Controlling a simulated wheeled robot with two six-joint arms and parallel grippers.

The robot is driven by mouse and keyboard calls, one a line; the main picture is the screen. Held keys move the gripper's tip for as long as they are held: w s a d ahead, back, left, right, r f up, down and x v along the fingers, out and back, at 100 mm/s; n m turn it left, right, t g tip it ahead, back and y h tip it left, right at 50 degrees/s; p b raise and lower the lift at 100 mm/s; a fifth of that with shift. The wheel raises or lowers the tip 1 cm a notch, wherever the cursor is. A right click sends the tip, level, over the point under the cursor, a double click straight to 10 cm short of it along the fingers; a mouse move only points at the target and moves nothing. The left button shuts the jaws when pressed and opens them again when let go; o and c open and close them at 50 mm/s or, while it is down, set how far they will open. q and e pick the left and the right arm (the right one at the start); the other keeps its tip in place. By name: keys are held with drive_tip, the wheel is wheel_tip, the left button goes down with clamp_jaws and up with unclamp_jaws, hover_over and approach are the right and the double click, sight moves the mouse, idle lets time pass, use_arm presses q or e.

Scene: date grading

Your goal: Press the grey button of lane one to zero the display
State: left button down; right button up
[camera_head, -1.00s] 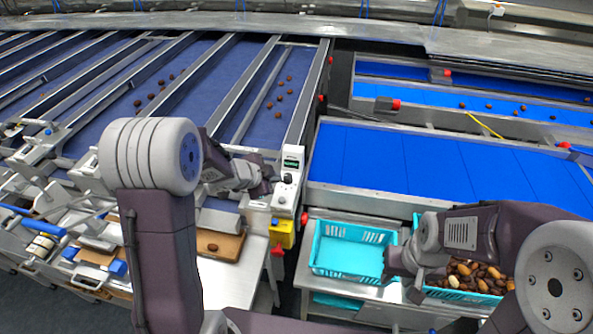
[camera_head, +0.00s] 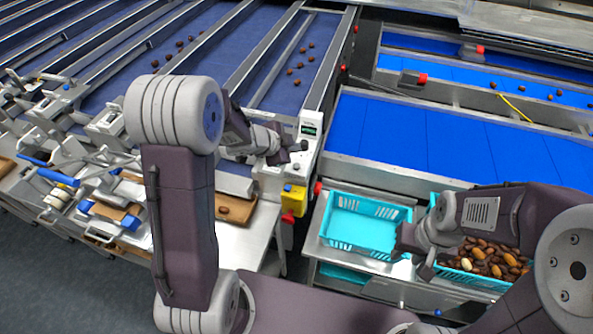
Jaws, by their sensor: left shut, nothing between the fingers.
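A white control box (camera_head: 305,150) stands at the front end of the lane's side rail. It has a small dark display (camera_head: 309,130) with green digits too small to read. Small dark and grey knobs or buttons sit below the display. My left gripper (camera_head: 288,150) is shut and empty, just left of the box face at about button height. It partly covers the box, and I cannot tell whether it touches a button. My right gripper (camera_head: 415,257) is over the gap between the two turquoise crates; its jaw opening is unclear.
An empty turquoise crate (camera_head: 363,201) and one full of dates (camera_head: 470,283) stand right of the box. A yellow box (camera_head: 294,199) with a red button (camera_head: 290,217) is below. A brown tray (camera_head: 262,212) holds one date. Blue belts lie behind.

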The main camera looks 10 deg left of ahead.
sight(294, 167)
use_arm(q)
wheel_tip(294, 167, down, 4)
drive_tip(key=b, duration=0.3)
drive_tip(key=shift+f, duration=0.15)
drive_tip(key=shift+w+f, duration=0.15)
drive_tip(key=shift+f, duration=0.1)
drive_tip(key=shift+r, duration=0.1)
idle(1.3)
drive_tip(key=shift+f+b, duration=0.35)
drive_tip(key=shift+f, duration=0.05)
